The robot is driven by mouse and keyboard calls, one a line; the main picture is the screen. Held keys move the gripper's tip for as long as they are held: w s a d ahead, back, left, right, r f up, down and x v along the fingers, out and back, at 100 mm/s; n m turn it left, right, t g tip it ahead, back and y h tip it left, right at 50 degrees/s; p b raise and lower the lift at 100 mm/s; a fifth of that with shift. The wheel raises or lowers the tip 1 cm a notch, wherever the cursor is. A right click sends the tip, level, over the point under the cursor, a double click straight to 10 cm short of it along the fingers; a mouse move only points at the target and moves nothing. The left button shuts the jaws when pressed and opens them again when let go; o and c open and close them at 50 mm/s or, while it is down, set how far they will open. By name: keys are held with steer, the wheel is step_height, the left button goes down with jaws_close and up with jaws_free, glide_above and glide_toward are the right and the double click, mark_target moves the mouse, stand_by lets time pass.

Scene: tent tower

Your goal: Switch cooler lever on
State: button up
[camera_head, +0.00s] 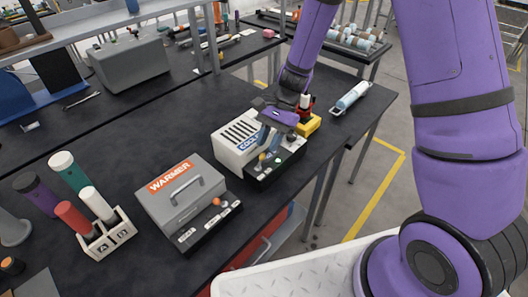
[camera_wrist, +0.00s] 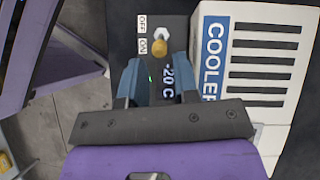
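The cooler (camera_head: 233,150) is a white vented box on the black table, with a blue COOLER label; its vents also show in the wrist view (camera_wrist: 258,60). Its dark control panel (camera_head: 268,172) carries a small lever with a yellow knob (camera_wrist: 159,47) on a metal nut, beside the OFF and ON labels. The knob appears level with ON; its exact tilt is hard to judge. My gripper (camera_wrist: 154,72) is open and empty over the panel, its blue fingertips just below the knob in the wrist view. A -20 C display and a green spot show near the fingers.
A grey warmer (camera_head: 180,196) with its own panel stands left of the cooler. A yellow block with a red item (camera_head: 307,122) stands close behind my gripper. A rack of tubes (camera_head: 106,238) is at the left. Clear table lies behind the warmer.

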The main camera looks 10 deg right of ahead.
steer(key=v, duration=0.6)
steer(key=shift+r, duration=0.2)
steer(key=shift+w+d, duration=0.1)
steer(key=shift+d, duration=0.05)
steer(key=s+d+r+n+t+h, duration=0.1)
steer(key=s+d+r+n+t, duration=0.2)
steer(key=r, duration=0.5)
steer(key=s+d+r+n+t+h, duration=0.1)
steer(key=s+d+r+n+h, duration=0.15)
steer(key=s+r, duration=0.45)
steer(key=s+d+r+n+t+h, duration=0.2)
steer(key=s+d+r+t, duration=0.4)
steer(key=s+r, duration=0.4)
steer(key=s+d+n, duration=0.1)
steer(key=s, duration=0.1)
steer(key=shift+s+d+r+n, duration=0.25)
steer(key=shift+s+n, duration=0.1)
